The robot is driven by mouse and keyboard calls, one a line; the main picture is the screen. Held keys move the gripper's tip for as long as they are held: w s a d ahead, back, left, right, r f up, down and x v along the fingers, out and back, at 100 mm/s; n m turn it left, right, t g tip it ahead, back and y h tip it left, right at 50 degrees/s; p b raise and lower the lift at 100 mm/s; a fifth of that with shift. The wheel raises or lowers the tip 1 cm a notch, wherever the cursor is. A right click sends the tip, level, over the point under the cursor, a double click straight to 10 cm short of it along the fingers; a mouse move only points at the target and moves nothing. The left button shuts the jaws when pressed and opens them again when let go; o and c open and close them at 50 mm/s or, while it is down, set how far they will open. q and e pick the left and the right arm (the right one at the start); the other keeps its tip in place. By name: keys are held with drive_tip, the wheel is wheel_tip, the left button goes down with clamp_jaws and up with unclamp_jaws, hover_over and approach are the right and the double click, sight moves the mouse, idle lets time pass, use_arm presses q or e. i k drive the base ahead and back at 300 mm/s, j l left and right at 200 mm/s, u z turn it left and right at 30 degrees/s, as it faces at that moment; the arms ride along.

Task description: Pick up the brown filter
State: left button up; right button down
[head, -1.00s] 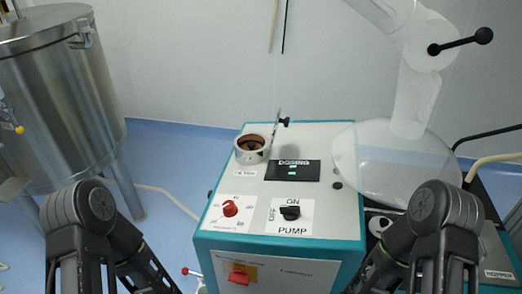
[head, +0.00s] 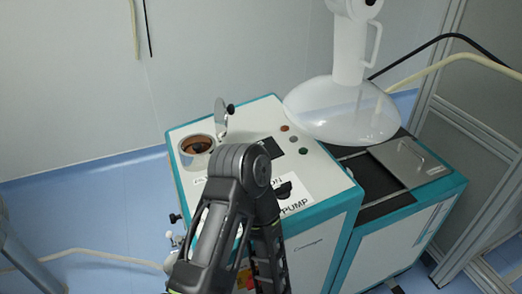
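The brown filter (head: 199,145) shows as a brown round inside the metal cup (head: 186,156) on top of the white and teal machine (head: 316,198). The cup's round lid (head: 221,117) stands open beside it, with a black knob. My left arm rises from the bottom in front of the machine, its elbow a little right of and below the cup in the picture. Neither gripper is in view. The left arm hides part of the control panel.
A large clear white funnel (head: 343,112) stands at the back right of the machine. A metal cover (head: 408,164) with a handle lies to its right. A framed clear panel (head: 490,150) is at the far right.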

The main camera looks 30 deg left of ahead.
sight(197, 148)
drive_tip(key=k+j+z, duration=0.15)
drive_tip(key=z, duration=0.25)
drive_tip(key=k+j+z, duration=0.15)
drive_tip(key=z, duration=0.25)
drive_tip(key=k+j+z, duration=0.2)
drive_tip(key=z, duration=0.15)
drive_tip(key=k+j+z, duration=0.4)
drive_tip(key=k+j, duration=0.6)
drive_tip(key=k+j+z, duration=0.2)
drive_tip(key=j, duration=0.2)
drive_tip(key=k+j+z, duration=0.2)
drive_tip(key=j, duration=0.2)
drive_tip(key=k+j+z, duration=0.2)
drive_tip(key=j, duration=0.15)
drive_tip(key=k+z, duration=0.3)
